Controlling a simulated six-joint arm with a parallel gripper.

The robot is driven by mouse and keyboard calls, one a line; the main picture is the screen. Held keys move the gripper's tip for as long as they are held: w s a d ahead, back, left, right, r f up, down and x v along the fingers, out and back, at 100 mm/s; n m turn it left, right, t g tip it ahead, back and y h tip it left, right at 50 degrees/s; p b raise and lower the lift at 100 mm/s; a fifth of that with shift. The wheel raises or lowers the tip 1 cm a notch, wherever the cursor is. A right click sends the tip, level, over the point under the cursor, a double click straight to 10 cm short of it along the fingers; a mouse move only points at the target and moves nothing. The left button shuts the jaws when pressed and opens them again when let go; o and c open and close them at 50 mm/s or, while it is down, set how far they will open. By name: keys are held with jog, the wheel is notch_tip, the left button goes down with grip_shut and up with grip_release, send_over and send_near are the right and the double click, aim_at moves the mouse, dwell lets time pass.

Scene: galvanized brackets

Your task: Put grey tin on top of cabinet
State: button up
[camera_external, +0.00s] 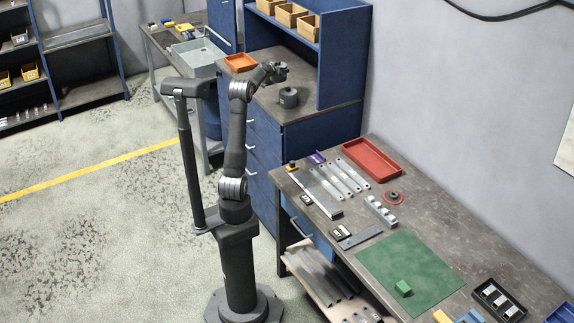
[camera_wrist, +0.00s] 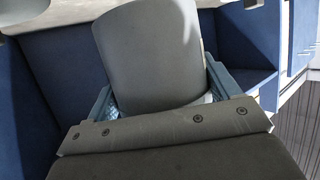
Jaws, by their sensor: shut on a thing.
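A plain grey tin (camera_wrist: 150,55) fills the middle of the wrist view, tilted in that picture, between the blue-grey fingers of my gripper (camera_wrist: 160,95). My gripper is shut on it. In the external view my gripper (camera_external: 277,71) is raised above the worktop of the blue cabinet (camera_external: 310,125), in front of its shelf. The held tin is small and hard to tell from the dark gripper there. The wrist plate hides the tin's lower part in the wrist view.
A dark round object (camera_external: 289,98) stands on the cabinet worktop below my gripper. An orange tray (camera_external: 240,62) is at its left back. The blue shelf unit (camera_external: 341,60) with tan bins (camera_external: 291,14) rises behind. The right bench (camera_external: 450,235) holds metal brackets and a red tray (camera_external: 371,160).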

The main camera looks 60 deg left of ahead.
jog(key=n+g+y, duration=0.2)
send_over(270, 95)
notch_tip(270, 95, down, 8)
jog(key=shift+r, duration=0.1)
jog(key=shift+w+f, duration=0.1)
jog(key=shift+f, duration=1.25)
jog(key=shift+f, duration=0.25)
jog(key=o, duration=1.2)
jog(key=shift+c, duration=0.2)
jog(key=shift+r, duration=0.1)
jog(key=v, duration=1.2)
jog(key=shift+a, duration=0.15)
